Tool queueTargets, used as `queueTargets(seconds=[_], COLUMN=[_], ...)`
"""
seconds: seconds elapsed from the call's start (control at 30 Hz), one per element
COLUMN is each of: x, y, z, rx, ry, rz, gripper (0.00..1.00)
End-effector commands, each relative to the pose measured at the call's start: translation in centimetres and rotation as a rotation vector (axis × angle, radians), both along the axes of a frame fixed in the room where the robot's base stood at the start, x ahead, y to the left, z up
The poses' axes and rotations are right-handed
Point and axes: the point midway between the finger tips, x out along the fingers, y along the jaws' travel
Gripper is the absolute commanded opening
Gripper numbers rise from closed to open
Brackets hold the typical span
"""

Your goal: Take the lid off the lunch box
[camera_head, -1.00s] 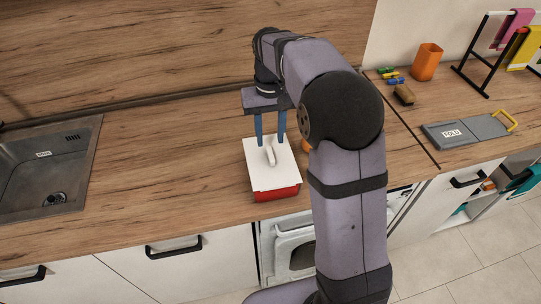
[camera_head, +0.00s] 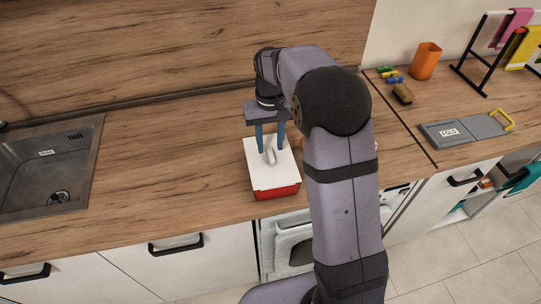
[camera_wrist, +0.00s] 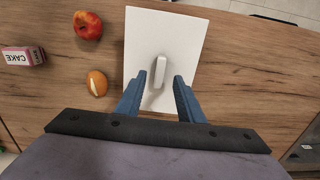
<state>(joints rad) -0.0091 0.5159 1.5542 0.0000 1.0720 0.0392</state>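The lunch box (camera_head: 277,193) is red and stands on the wooden counter near its front edge. Its white lid (camera_head: 270,178) covers the top and has a raised white handle (camera_head: 270,157) in the middle. In the wrist view the lid (camera_wrist: 190,40) lies flat below my fingers, with the handle (camera_wrist: 160,71) between and just ahead of the fingertips. My gripper (camera_head: 271,148) is open above the lid, its blue fingers pointing down on either side of the handle. In the wrist view my gripper (camera_wrist: 159,76) holds nothing. The box's red body is hidden there.
In the wrist view a red apple (camera_wrist: 88,25), an orange fruit (camera_wrist: 97,83) and a CAKE box (camera_wrist: 23,56) lie left of the lid. A sink (camera_head: 45,168) is at the left. An orange cup (camera_head: 426,61) and a grey board (camera_head: 465,131) are at the right.

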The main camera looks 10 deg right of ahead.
Motion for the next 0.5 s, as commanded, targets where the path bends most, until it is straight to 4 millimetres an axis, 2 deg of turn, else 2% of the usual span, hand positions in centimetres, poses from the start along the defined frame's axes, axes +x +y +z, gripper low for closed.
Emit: queueTargets(seconds=[0.23,0.5], x=[-0.2,-0.2], y=[-0.1,-0.1], z=[-2.4,-2.9], rx=[0.000,0.000], ry=[0.002,0.000], rz=[0.000,0.000], gripper=[0.34,0.34])
